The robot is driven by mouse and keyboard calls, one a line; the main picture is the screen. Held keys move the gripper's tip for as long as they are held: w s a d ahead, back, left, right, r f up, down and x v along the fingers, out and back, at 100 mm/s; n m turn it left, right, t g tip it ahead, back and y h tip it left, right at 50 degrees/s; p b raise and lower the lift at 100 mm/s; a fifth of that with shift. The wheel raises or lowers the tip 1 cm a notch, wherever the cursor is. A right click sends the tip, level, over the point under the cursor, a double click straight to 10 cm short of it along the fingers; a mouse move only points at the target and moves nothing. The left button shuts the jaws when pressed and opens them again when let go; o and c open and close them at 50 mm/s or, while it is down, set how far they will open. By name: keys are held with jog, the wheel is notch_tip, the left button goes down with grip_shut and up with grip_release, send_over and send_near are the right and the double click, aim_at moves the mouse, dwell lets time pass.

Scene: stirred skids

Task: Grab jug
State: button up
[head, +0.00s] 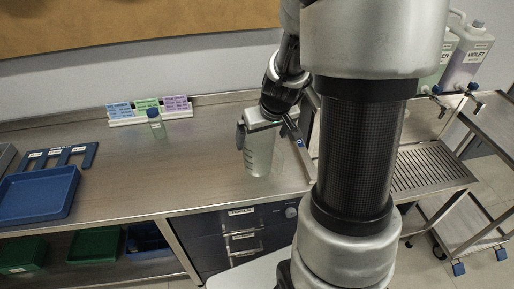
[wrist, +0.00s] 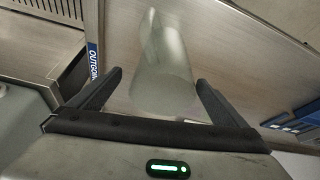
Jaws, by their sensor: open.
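The jug (head: 259,152) is a tall, translucent grey-green vessel with dark markings. It stands upright on the metal counter, near its right end. My gripper (head: 268,127) is at the jug's top in the head view, pointing down. In the wrist view the jug (wrist: 162,75) lies between the two open dark fingers of my gripper (wrist: 158,88), with a gap visible on both sides.
A small green bottle (head: 156,124) stands left of the jug, before coloured cards (head: 148,108). A blue tray (head: 40,194) sits at the counter's left. Large labelled canisters (head: 468,57) and a drain grate (head: 428,167) are at the right.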

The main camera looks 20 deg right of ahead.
aim_at(258, 142)
jog(key=x, duration=0.4)
jog(key=shift+w+a+f, duration=0.15)
jog(key=shift+w+a, duration=0.15)
jog(key=shift+a, duration=0.05)
jog(key=shift+c, duration=0.2)
jog(key=c, duration=1.1)
jog(key=shift+c, duration=0.2)
